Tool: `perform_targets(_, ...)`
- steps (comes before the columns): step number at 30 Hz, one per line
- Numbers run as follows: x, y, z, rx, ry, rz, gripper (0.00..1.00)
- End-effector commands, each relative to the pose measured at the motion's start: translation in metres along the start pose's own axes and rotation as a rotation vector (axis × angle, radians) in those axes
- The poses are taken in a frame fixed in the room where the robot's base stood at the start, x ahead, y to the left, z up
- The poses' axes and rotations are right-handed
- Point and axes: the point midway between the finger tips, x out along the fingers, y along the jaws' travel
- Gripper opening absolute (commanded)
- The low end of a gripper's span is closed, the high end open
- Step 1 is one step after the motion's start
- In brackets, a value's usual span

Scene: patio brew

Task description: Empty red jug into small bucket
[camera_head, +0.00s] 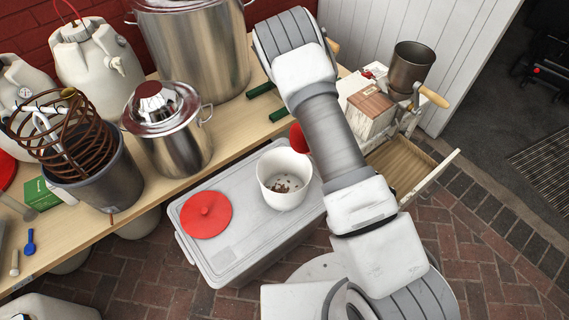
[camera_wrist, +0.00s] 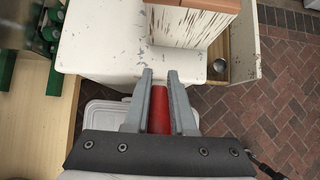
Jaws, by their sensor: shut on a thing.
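The red jug (camera_head: 299,138) shows only in part in the head view, at the upper right rim of the small white bucket (camera_head: 284,202). My arm hides the rest of it and my gripper there. In the wrist view my gripper (camera_wrist: 160,80) is shut on the red jug (camera_wrist: 158,108), with a strip of red between the fingers. I cannot tell the jug's tilt. The bucket stands upright and open, with some brown bits on its bottom.
The bucket and a red lid (camera_head: 206,214) rest on a grey lidded box (camera_head: 240,237). A wooden bench (camera_head: 120,218) holds steel pots, a dark bucket with a copper coil (camera_head: 98,187) and jugs. At right stand a grain mill (camera_head: 411,66) and an open drawer (camera_head: 400,165).

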Motion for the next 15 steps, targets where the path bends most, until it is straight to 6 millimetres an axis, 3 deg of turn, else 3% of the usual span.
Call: perform_targets(15,0.029,-0.001,0.002,0.004,0.164,-0.002,0.0)
